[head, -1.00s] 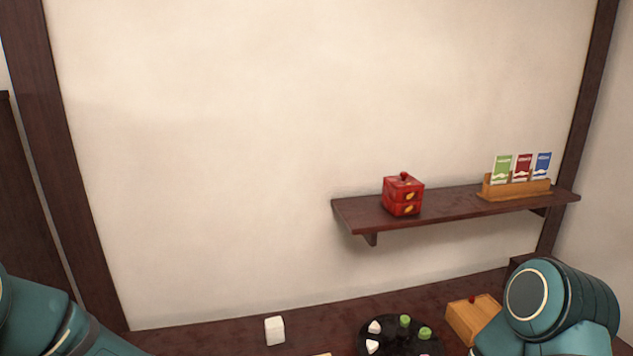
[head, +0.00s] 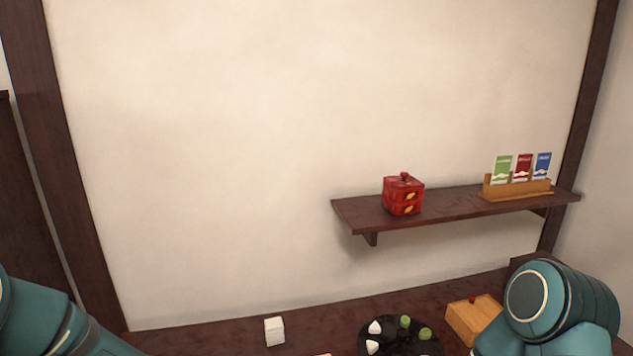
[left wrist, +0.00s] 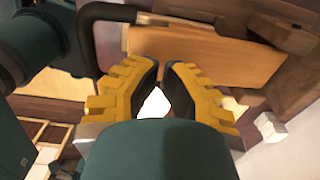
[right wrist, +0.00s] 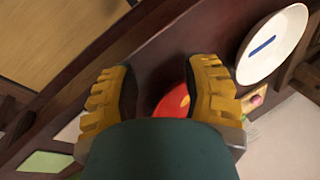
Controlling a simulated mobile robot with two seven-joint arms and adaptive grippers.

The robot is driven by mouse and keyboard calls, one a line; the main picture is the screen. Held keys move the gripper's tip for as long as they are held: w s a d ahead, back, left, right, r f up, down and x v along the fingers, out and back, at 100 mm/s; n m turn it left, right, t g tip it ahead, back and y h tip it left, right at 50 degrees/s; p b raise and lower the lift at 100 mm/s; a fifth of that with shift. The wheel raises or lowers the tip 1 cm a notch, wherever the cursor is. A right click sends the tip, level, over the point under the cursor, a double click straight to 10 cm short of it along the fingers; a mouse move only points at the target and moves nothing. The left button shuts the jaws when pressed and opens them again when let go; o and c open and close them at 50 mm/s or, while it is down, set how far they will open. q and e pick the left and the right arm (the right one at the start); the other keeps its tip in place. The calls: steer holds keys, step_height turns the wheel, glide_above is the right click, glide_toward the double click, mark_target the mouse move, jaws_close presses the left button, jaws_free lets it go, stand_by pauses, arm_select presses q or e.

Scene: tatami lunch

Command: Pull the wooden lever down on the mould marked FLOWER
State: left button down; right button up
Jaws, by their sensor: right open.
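The FLOWER marking and a lever cannot be made out in any view. In the left wrist view, a light wooden block (left wrist: 215,50) with darker wood beside it lies beyond my left gripper (left wrist: 164,64); I cannot tell if it is the mould. The left fingertips are close together with a narrow gap, and a white thing (left wrist: 154,104) shows behind them. I cannot tell if they hold anything. My right gripper (right wrist: 163,62) is open, with a dark wooden surface beyond it and a red thing with a yellow mark (right wrist: 172,101) showing between its fingers. Neither gripper shows in the head view.
In the head view, a white block (head: 275,331), a dark round tray (head: 372,323) with small green and white pieces, and a wooden box (head: 468,322) stand low down. A wall shelf (head: 450,211) holds a red box (head: 403,195) and a card rack (head: 517,189).

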arm_select(q)
steer(key=shift+f+b, duration=1.05)
steer(key=shift+b, duration=0.1)
arm_select(e)
steer(key=shift+f, duration=1.15)
